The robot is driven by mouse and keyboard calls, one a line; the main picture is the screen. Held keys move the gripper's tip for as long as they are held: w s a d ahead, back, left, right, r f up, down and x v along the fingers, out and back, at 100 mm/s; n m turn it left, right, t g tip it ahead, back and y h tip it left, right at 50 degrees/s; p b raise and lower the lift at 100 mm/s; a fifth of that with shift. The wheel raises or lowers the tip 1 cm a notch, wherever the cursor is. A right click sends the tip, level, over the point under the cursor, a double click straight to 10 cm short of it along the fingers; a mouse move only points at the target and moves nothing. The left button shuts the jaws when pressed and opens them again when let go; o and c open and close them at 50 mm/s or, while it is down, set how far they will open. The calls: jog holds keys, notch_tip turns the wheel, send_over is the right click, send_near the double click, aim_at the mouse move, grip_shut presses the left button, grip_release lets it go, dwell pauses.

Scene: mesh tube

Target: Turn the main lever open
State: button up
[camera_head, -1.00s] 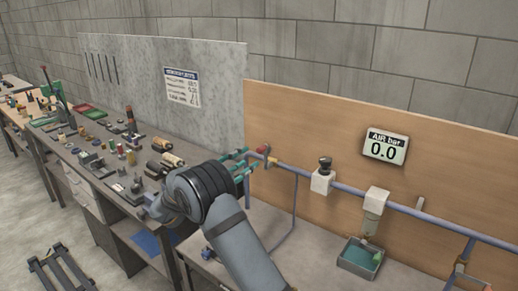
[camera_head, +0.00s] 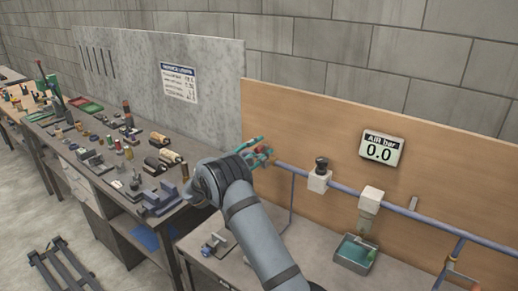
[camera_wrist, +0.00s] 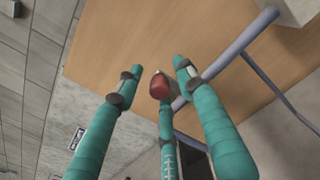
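The main lever shows as a red piece at the left end of the blue-grey pipe. In the wrist view the red lever (camera_wrist: 160,86) lies in the space between my teal fingers, with its grey end pointing up. In the head view the red lever (camera_head: 263,149) is partly hidden by the fingers. My gripper (camera_wrist: 158,70) is open, with two fingers on either side of the lever and a third finger below it. The side fingers stand apart from the lever; whether the third touches it I cannot tell.
The pipe (camera_head: 400,209) runs right along the wooden board (camera_head: 310,120). A regulator with a black knob (camera_head: 320,172) and a filter (camera_head: 370,198) sit on it, above a teal tray (camera_head: 356,253). A cluttered bench stands left.

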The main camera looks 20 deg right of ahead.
jog(key=shift+c, duration=0.5)
jog(key=c, duration=0.8)
jog(key=shift+f, duration=0.1)
grip_shut()
